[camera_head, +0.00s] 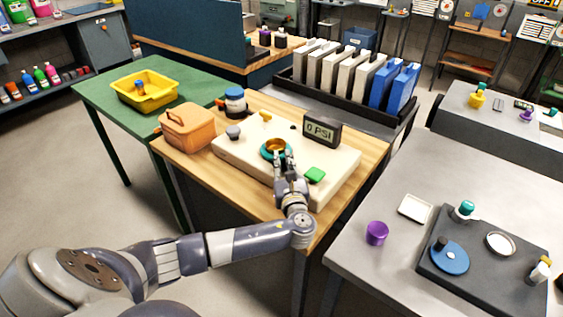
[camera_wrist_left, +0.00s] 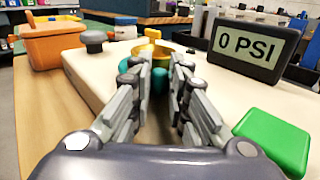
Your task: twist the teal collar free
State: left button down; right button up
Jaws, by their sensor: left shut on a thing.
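The teal collar (camera_head: 266,155) sits around a brass-coloured fitting (camera_head: 276,146) on the cream block (camera_head: 232,152), which lies on the wooden table. My left gripper (camera_head: 283,157) reaches in from the front, its fingers shut on the collar's near side. In the left wrist view, the collar (camera_wrist_left: 160,80) shows as teal patches between and beyond the fingers (camera_wrist_left: 162,84), with the brass fitting (camera_wrist_left: 150,50) behind. The fingers hide much of the collar. My right gripper is not in view.
On the block are a display reading 0 PSI (camera_head: 322,130), a green button (camera_head: 315,175) and a grey knob (camera_head: 233,131). An orange box (camera_head: 187,130) and a dark jar (camera_head: 235,101) stand nearby. A yellow bin (camera_head: 148,91) is on the green table. A grey table (camera_head: 370,275) stands right.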

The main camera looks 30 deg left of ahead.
pick_arm(q)
jog(key=c, duration=1.5)
grip_release()
jog(key=shift+c, duration=0.2)
jog(key=shift+d, duration=0.1)
jog(key=v, duration=1.2)
